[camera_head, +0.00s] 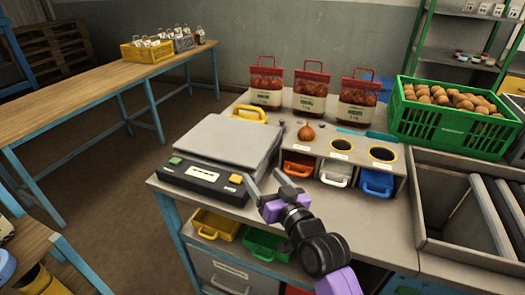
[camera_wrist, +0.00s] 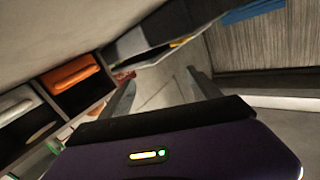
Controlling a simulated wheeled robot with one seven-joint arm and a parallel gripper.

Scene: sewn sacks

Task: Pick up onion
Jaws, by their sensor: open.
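A brown onion (camera_head: 306,133) sits on top of the grey sorting unit (camera_head: 322,149), on its left part, with two round dark holes to its right. My gripper (camera_head: 264,178) is open and empty, in front of the unit and beside the scale's right front corner, nearer to me and lower left of the onion. In the wrist view my gripper's two fingers (camera_wrist: 160,90) stand apart with nothing between them. The onion does not show in the wrist view.
A scale (camera_head: 225,140) stands left of the unit. Three red-topped sacks (camera_head: 310,92) stand behind the onion. A green crate (camera_head: 440,128) of brown produce is at the right. Orange, white and blue drawers (camera_head: 376,182) are under the unit.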

